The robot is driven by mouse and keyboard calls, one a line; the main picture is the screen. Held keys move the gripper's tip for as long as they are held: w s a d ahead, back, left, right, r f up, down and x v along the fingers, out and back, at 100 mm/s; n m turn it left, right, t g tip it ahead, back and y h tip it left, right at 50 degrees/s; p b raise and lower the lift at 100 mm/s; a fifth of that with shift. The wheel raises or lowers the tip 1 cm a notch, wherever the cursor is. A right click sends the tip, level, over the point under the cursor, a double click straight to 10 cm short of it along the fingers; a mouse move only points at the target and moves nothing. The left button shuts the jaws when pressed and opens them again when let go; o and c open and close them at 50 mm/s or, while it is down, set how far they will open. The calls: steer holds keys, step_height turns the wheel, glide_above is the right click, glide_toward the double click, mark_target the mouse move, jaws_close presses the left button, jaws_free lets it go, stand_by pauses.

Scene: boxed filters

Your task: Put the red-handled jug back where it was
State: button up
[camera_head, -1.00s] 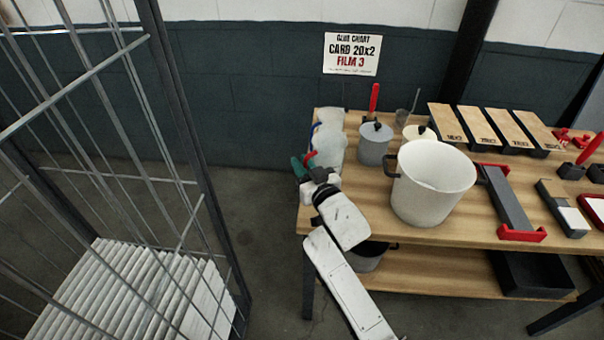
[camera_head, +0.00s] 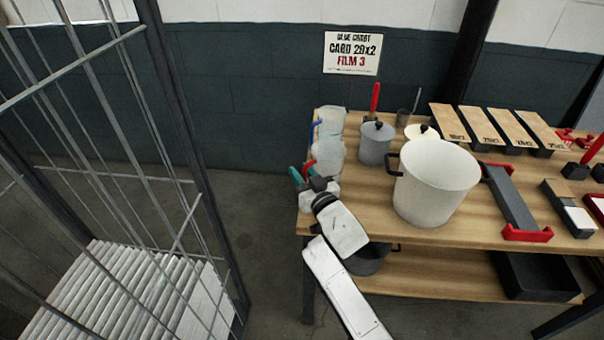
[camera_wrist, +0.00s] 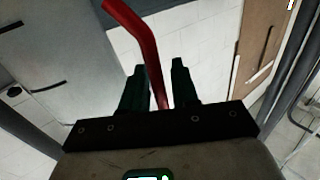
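The red-handled jug (camera_head: 328,157) is a pale translucent jug at the left end of the wooden table, in front of a similar blue-handled jug (camera_head: 331,121). It looks upright; my wrist partly hides its base. Its red handle (camera_head: 309,165) faces left, and it also shows in the wrist view (camera_wrist: 146,45). My gripper (camera_head: 301,172) is at the handle. In the wrist view, its green fingers (camera_wrist: 158,88) stand apart on either side of the handle, with a narrow gap showing on the right. The gripper looks open around it.
A grey lidded pot (camera_head: 376,146) and a large white pot (camera_head: 432,187) stand to the right. A dark pot (camera_head: 368,259) sits on the lower shelf. A wire cage (camera_head: 185,150) with white panels stands at left. Bare floor lies between cage and table.

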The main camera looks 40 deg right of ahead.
steer(key=shift+o, duration=0.9)
steer(key=shift+r, duration=0.1)
steer(key=b+v, duration=0.3)
steer(key=v, duration=0.8)
steer(key=s+a+f+g+y, duration=0.2)
steer(key=s+a+f+g, duration=0.2)
steer(key=s+f+g, duration=0.6)
steer(key=s+a+f+n+g+y, duration=0.1)
steer(key=s+a+f+g, duration=0.2)
steer(key=s, duration=0.3)
steer(key=s+a+f+n+g+y, duration=0.2)
steer(key=s+a+f+g, duration=0.1)
steer(key=s, duration=0.3)
steer(key=shift+s+a+n+y, duration=0.3)
steer(key=shift+a, duration=0.5)
